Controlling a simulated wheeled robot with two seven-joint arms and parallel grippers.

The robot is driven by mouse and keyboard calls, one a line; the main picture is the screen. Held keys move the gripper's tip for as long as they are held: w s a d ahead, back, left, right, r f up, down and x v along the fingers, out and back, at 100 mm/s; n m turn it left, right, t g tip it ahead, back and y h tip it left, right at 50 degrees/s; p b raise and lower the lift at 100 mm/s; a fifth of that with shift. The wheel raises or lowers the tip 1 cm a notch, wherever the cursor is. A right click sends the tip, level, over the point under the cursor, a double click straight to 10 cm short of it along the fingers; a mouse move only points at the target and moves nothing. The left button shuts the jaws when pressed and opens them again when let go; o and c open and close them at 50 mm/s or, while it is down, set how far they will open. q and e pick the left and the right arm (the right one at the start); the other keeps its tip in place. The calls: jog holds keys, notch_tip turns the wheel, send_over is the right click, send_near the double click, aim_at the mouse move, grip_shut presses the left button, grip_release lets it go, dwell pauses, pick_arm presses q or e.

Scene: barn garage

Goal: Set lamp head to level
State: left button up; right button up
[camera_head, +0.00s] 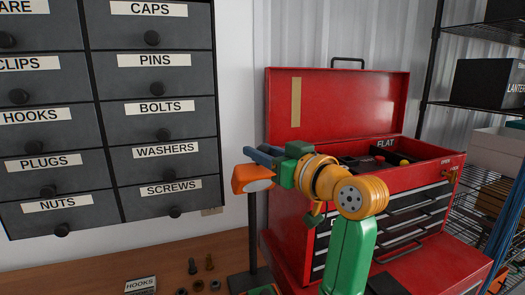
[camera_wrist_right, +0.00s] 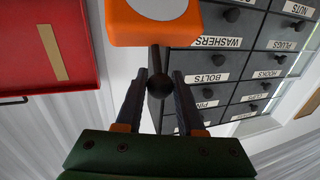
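The lamp head (camera_head: 253,178) is orange with a pale face and sits at the top of a dark post (camera_head: 252,232), looking tilted in the head view. It also shows at the top of the right wrist view (camera_wrist_right: 152,32). A short dark stem with a round end (camera_wrist_right: 160,84) runs from it between my right fingers. My right gripper (camera_head: 258,154) has its fingers apart, one on each side of this stem, right behind the lamp head; it also shows in the wrist view (camera_wrist_right: 160,82). Firm contact is not clear. My left gripper is not in view.
A red toolbox (camera_head: 335,105) with an open lid stands behind and right of my right arm. Labelled drawers (camera_head: 165,133) fill the left wall. Small hardware (camera_head: 209,262) and a HOOKS box (camera_head: 141,285) lie on the wooden bench (camera_head: 75,270). Shelves stand at far right.

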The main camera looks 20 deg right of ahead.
grip_shut()
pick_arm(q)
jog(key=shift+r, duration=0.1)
pick_arm(e)
jog(key=shift+r, duration=0.2)
dwell(0.9)
